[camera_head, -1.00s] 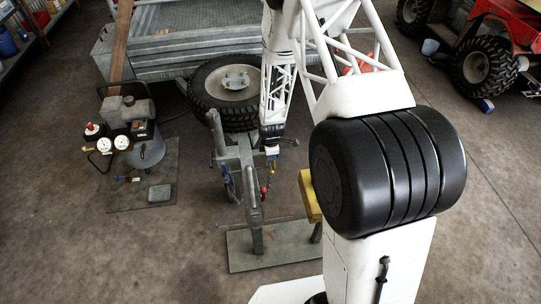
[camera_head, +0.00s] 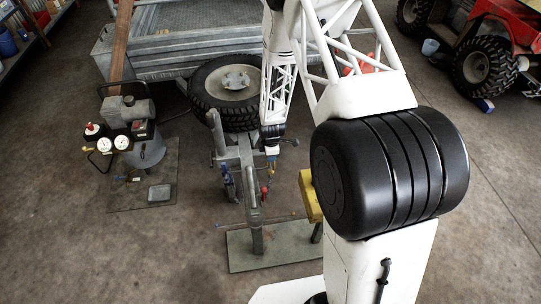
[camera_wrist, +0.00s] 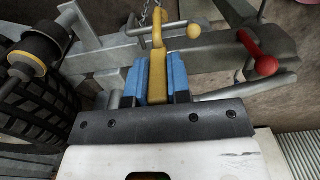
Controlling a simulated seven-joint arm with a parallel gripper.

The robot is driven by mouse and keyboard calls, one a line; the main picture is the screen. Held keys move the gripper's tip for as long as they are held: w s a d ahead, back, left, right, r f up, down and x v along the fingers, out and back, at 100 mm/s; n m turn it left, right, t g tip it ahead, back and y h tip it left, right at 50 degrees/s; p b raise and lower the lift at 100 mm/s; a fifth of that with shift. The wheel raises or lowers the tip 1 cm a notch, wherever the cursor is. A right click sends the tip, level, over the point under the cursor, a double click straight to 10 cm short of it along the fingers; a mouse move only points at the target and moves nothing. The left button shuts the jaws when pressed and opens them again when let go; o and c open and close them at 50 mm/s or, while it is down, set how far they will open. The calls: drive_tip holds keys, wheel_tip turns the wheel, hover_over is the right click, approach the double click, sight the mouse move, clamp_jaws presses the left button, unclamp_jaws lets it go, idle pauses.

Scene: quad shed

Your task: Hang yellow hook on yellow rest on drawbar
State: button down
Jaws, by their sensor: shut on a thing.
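The yellow hook (camera_wrist: 158,62) is between the blue fingers of my gripper (camera_wrist: 158,84) in the wrist view, with a chain at its upper end. My gripper is shut on it. The yellow rest, a thin rod with a yellow ball end (camera_wrist: 193,30), sticks out beside the hook's upper part. The rod's line crosses the hook in the picture; I cannot tell whether they touch or whether the hook is over the rod. In the head view my gripper (camera_head: 272,151) is beside the grey drawbar (camera_head: 246,157); the hook is too small there to make out clearly.
A red ball-ended lever (camera_wrist: 265,66) sticks out to the right of the hook. A spare wheel (camera_head: 226,92) lies behind the drawbar. A compressor (camera_head: 145,140) stands at left, and open floor lies in front of it.

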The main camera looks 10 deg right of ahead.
drive_tip(key=shift+f, duration=1.95)
idle(0.8)
drive_tip(key=c, duration=0.5)
unclamp_jaws()
drive_tip(key=shift+c, duration=0.2)
drive_tip(key=shift+o, duration=0.2)
drive_tip(key=shift+s+f, duration=0.1)
drive_tip(key=shift+r, duration=0.2)
drive_tip(key=shift+r, duration=4.4)
